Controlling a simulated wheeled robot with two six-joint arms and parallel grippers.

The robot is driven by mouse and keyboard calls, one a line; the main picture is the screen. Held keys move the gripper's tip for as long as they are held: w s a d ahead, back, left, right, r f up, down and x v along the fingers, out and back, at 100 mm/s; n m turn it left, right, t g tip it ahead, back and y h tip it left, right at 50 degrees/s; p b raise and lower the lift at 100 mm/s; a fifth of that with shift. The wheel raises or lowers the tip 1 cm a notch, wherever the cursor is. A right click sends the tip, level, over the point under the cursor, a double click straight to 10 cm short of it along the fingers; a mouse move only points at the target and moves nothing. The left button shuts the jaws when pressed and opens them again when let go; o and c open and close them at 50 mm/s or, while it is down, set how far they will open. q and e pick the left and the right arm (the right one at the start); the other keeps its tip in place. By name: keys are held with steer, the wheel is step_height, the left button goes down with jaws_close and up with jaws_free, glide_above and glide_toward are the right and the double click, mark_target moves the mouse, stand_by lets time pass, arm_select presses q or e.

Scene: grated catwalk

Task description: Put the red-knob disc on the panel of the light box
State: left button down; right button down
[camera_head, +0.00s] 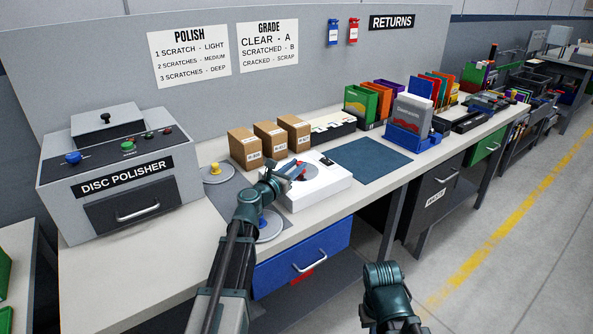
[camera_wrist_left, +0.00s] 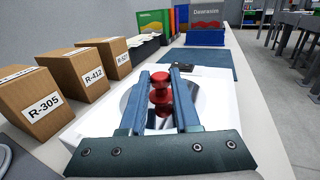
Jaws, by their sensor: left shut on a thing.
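The white light box (camera_head: 328,186) stands on the bench right of my left arm, and it also shows in the left wrist view (camera_wrist_left: 217,98). My left gripper (camera_head: 292,177) is over its panel, shut on the red knob (camera_wrist_left: 161,92) of a disc. The knob sits between the two fingers (camera_wrist_left: 162,88). The disc (camera_head: 300,172) lies at the panel's round area, partly hidden by the gripper; I cannot tell whether it touches the panel. My right gripper (camera_head: 386,284) is low in front of the bench, its jaws not clear.
A yellow-knob disc (camera_head: 216,174) and a blue-knob disc (camera_head: 267,229) lie on the bench. Cardboard boxes (camera_head: 244,148) stand behind the light box. The disc polisher (camera_head: 120,180) is at left. A dark blue mat (camera_head: 366,158) to the right is bare.

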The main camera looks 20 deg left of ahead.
arm_select(q)
steer(key=shift+f, duration=0.1)
steer(key=c, duration=0.6)
jaws_free()
steer(key=v, duration=1.2)
steer(key=shift+r, duration=0.2)
